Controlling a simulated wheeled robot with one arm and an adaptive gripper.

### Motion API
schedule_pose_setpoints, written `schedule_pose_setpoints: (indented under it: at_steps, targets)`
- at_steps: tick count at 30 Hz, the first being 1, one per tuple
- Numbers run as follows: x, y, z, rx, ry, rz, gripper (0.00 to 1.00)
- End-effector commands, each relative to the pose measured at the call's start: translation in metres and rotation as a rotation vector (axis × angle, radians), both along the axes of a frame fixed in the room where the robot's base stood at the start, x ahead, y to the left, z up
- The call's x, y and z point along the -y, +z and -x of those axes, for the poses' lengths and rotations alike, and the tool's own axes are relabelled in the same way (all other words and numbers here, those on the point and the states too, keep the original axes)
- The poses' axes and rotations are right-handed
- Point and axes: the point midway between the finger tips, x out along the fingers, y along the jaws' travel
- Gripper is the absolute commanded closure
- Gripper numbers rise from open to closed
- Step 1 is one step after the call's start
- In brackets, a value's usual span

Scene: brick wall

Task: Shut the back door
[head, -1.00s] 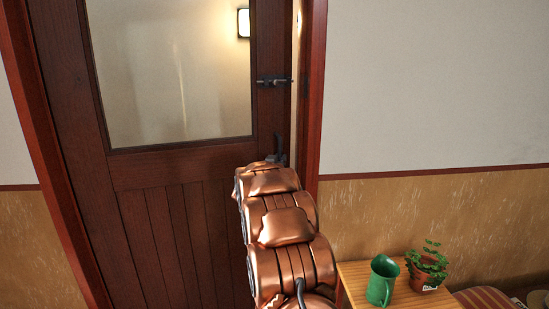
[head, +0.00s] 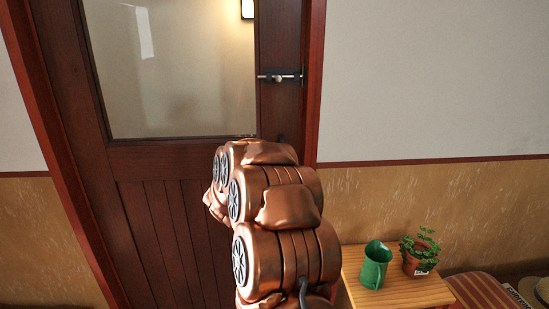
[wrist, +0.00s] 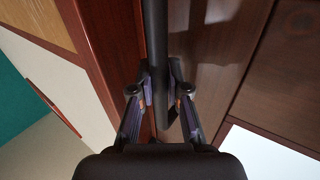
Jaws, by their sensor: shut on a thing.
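The back door (head: 185,152) is dark wood with a pane in its upper half. In the head view it sits in its red-brown frame (head: 312,70), with no clear gap at its right edge. A dark slide bolt (head: 280,77) spans the right edge of the door. My gripper (wrist: 161,98) is shut on the dark door handle (wrist: 156,45), with one finger on each side of the bar. In the head view my copper arm hides the gripper and nearly all of the handle.
A small wooden table (head: 400,292) stands at the lower right, close to my arm. A striped cushion (head: 480,291) lies further right. The wall (head: 430,80) beside the door is bare.

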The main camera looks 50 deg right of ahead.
Motion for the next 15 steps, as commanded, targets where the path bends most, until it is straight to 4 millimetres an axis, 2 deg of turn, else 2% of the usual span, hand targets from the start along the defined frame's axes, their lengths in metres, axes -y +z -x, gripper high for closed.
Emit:
schedule_pose_setpoints:
  at_steps: [3,12,13,15]
  targets:
    - [-0.0032,0.0014,0.0085,0.000,-0.018,0.001,1.00]
    - [-0.0066,-0.0010,0.0105,-0.004,-0.022,-0.001,1.00]
    - [-0.0065,-0.0013,0.0105,-0.004,-0.022,-0.002,0.84]
    - [-0.0058,-0.0017,0.0104,-0.005,-0.022,-0.003,0.77]
